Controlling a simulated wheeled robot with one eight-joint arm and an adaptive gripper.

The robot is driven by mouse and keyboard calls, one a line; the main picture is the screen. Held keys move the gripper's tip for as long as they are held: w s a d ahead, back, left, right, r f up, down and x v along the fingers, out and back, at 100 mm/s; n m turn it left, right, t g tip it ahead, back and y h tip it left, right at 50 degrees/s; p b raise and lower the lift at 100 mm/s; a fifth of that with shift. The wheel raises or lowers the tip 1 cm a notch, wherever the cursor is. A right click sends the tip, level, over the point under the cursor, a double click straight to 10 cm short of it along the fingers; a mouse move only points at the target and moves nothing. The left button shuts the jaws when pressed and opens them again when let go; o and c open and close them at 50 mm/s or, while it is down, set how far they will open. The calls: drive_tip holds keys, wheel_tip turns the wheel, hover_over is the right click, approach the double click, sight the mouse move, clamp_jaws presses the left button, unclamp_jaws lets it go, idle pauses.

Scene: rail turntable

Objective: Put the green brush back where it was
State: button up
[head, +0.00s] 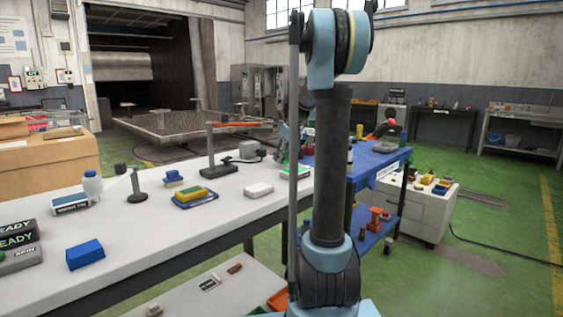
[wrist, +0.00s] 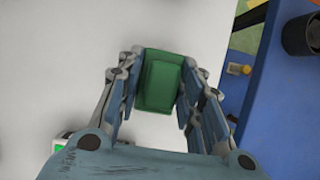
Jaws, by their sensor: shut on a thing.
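The green brush (wrist: 163,82) shows in the wrist view as a plain green block seen from above. My gripper (wrist: 164,58) is shut on it, with a finger along its left and right sides. The white table top lies below it; I cannot tell whether the brush touches it. In the head view my gripper is largely hidden behind my arm, and the brush cannot be made out with certainty.
On the white table (head: 140,235) stand a blue block (head: 85,254), a yellow-topped item on a blue tray (head: 182,205), a white block (head: 258,189) and a dark stand (head: 137,187). A blue table (wrist: 262,110) with a dark cup (wrist: 300,36) adjoins at right.

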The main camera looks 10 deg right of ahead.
drive_tip(key=shift+f, duration=0.9)
drive_tip(key=shift+s+f, duration=0.15)
drive_tip(key=shift+f, duration=0.1)
drive_tip(key=o, duration=0.7)
drive_tip(key=shift+s, duration=0.1)
drive_tip(key=o, duration=0.3)
drive_tip(key=shift+f, duration=0.1)
drive_tip(key=shift+w+f, duration=0.2)
drive_tip(key=shift+r, duration=0.1)
drive_tip(key=shift+r, duration=0.1)
